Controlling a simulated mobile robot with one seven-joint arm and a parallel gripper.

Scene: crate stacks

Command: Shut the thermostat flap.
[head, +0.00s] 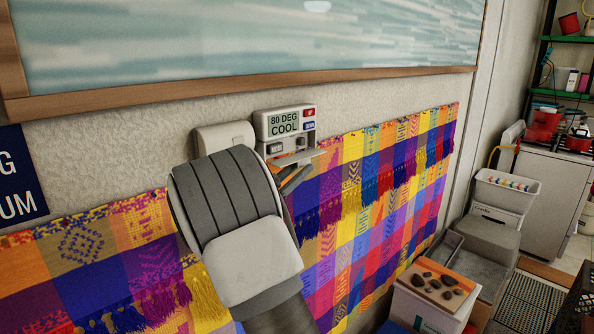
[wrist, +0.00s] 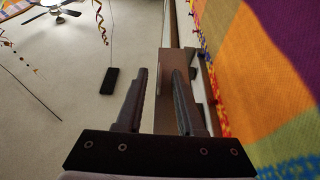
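The thermostat (head: 285,123) is a pale box on the wall, with a screen reading "80 DEG COOL" and a red and a blue button. Its flap (head: 304,156) hangs open at the bottom edge and juts out from the wall. My gripper (head: 293,176) is just below the flap, partly hidden behind my own wrist. In the wrist view my gripper (wrist: 159,72) is open, its two dark fingers apart. A brownish panel, seemingly the flap's underside (wrist: 173,62), shows beyond and between the fingers. I cannot tell whether they touch it.
A plain pale switch box (head: 222,136) is left of the thermostat. A colourful woven cloth (head: 375,190) hangs on the wall below. A wood-framed picture (head: 250,88) is above. Bins and a box of stones (head: 437,286) stand at the lower right.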

